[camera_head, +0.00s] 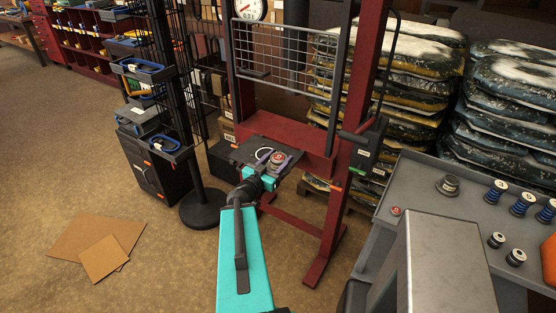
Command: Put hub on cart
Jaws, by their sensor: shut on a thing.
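My gripper (270,169) is at the end of my teal arm, at the dark platform of the red lift frame (310,135). It is shut on a round grey part with a reddish centre, which looks like the hub (279,158). The hub is at the platform; I cannot tell whether it touches it. The fingers are small and partly hidden by the arm. The grey cart (408,177) stands at the right, apart from my gripper.
On the cart are a round grey part (447,185), several blue springs (522,203), black rollers (516,257) and a small red-topped part (396,211). A grey metal box shape (445,265) fills the lower right. A black rack (202,192) stands left of the lift. Cardboard (100,240) lies on the floor.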

